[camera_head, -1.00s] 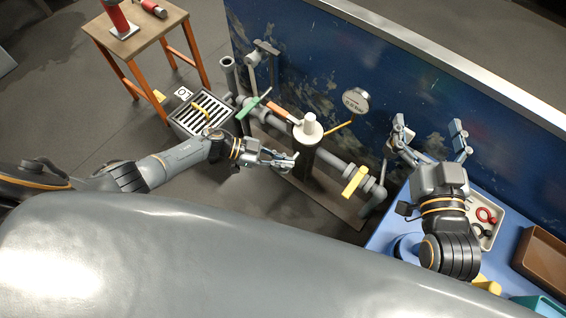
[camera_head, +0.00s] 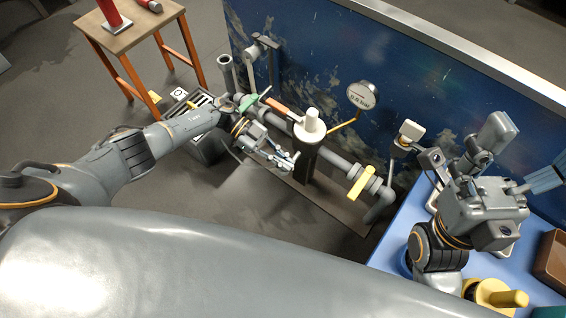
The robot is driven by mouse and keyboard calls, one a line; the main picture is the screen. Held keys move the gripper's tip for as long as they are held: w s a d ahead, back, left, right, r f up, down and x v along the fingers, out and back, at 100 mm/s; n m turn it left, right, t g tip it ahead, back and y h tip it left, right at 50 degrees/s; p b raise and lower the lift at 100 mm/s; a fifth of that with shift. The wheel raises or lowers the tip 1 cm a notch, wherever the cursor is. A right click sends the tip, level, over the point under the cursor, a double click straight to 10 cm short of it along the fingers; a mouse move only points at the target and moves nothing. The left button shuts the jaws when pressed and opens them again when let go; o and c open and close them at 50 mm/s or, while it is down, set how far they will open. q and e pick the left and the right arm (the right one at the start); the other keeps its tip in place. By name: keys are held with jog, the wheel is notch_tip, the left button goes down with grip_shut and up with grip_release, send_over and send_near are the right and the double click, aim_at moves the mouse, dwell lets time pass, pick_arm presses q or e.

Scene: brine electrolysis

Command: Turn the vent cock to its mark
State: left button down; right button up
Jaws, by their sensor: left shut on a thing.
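My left gripper (camera_head: 288,160) is shut in front of the pipework, beside the foot of the white-capped grey cylinder (camera_head: 310,135). It seems to hold the vent cock, but its fingers hide the part between them. The mark cannot be made out. A green lever (camera_head: 249,102), an orange lever (camera_head: 279,105) and a yellow lever (camera_head: 362,184) sit along the pipe; the green one is partly behind my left wrist. My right gripper (camera_head: 518,158) is open and empty above the blue table at the right.
A round gauge (camera_head: 362,95) stands behind the pipe, before the blue wall panel (camera_head: 310,50). A grated box (camera_head: 205,150) is partly hidden behind my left arm. A wooden stool (camera_head: 130,32) stands at upper left.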

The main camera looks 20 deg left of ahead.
pick_arm(q)
jog(key=shift+f+m+g+b, duration=0.1)
jog(key=shift+m+g+b, duration=0.5)
jog(key=shift+g+b, duration=0.15)
jog(key=shift+d, duration=0.1)
jog(key=c, duration=1.4)
grip_release()
jog(key=shift+c, duration=0.2)
jog(key=v, duration=1.2)
jog(key=shift+w+d, duration=0.1)
